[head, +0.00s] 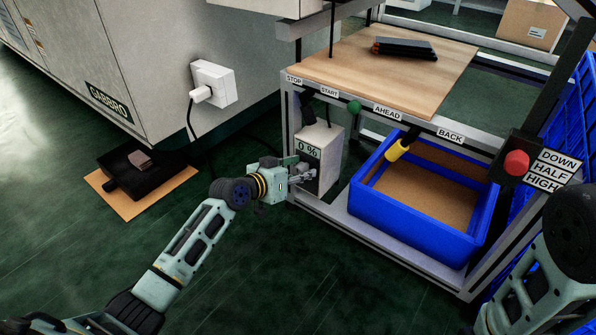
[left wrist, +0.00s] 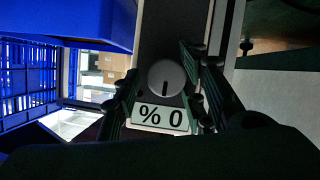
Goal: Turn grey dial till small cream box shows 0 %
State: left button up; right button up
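The small cream box (head: 327,143) stands on the lower frame of the bench, and its label (head: 307,150) reads 0 %. In the left wrist view the label (left wrist: 161,117) appears upside down. The round grey dial (left wrist: 166,78) sits on the dark front panel, its dark mark pointing towards the label. My left gripper (head: 302,174) is at the front of the box, hiding the dial in the head view. In the left wrist view its fingers (left wrist: 160,82) are open on either side of the dial, with a gap on the left; right-side contact is unclear. My right gripper is out of view.
A blue crate (head: 414,229) stands right of the box. Above is a wooden bench top (head: 345,62) with a STOP/START/AHEAD/BACK strip, a green knob (head: 354,107) and a yellow handle (head: 398,150). A red knob (head: 516,162) is at right.

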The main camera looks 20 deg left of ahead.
pick_arm(q)
jog(key=shift+a, duration=0.1)
jog(key=shift+s+a+r, duration=0.1)
jog(key=shift+s+a, duration=0.05)
jog(key=shift+s, duration=0.05)
jog(key=v, duration=1.1)
jog(key=shift+s+r, duration=0.1)
jog(key=shift+s, duration=0.1)
jog(key=shift+r, duration=0.1)
